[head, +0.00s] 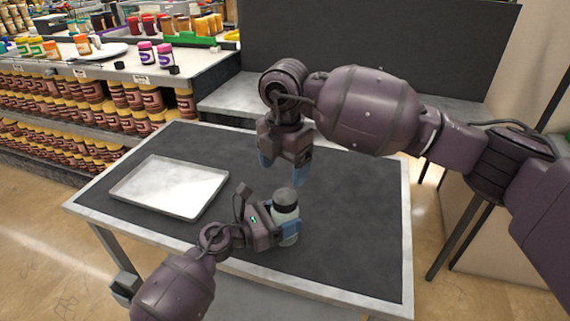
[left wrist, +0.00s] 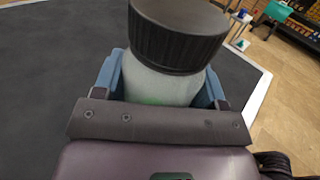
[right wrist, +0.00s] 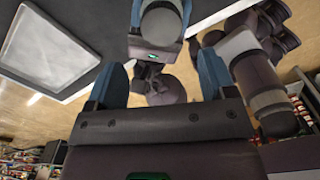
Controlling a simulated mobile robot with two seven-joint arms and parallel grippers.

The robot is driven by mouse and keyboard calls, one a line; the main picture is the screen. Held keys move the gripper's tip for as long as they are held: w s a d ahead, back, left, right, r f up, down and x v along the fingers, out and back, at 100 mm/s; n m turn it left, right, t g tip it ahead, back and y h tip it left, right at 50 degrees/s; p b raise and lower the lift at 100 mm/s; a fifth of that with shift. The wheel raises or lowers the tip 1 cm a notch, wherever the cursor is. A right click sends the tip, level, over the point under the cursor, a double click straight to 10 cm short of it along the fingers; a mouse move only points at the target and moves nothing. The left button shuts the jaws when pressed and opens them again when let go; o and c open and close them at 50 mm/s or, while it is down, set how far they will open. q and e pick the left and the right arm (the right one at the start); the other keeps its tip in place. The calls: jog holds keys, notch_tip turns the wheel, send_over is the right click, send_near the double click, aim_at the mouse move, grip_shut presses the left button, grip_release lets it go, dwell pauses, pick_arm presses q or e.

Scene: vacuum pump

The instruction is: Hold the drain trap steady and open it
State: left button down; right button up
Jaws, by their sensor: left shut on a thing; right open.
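The drain trap (head: 286,219) is a pale, translucent jar with a dark ribbed cap (head: 286,197). It stands upright on the dark mat of the table. My left gripper (head: 282,230) is shut around the jar's body below the cap. The left wrist view shows the jar (left wrist: 160,85) between the blue fingers and the cap (left wrist: 178,35) above them, seated on the jar. My right gripper (head: 283,168) is open and empty, above and behind the trap. In the right wrist view, the cap (right wrist: 160,28) shows beyond and between the open blue fingers (right wrist: 162,85).
A shallow metal tray (head: 172,186) lies empty on the left of the table (head: 350,215). The mat right of the trap is clear. Shelves with jars (head: 100,100) stand behind left, and a dark panel (head: 380,40) rises behind the table.

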aim_at(285, 196)
jog(key=m, duration=0.8)
jog(key=shift+d+m, duration=0.1)
jog(key=shift+m, duration=0.2)
jog(key=shift+f, duration=4.05)
jog(key=shift+c, duration=0.4)
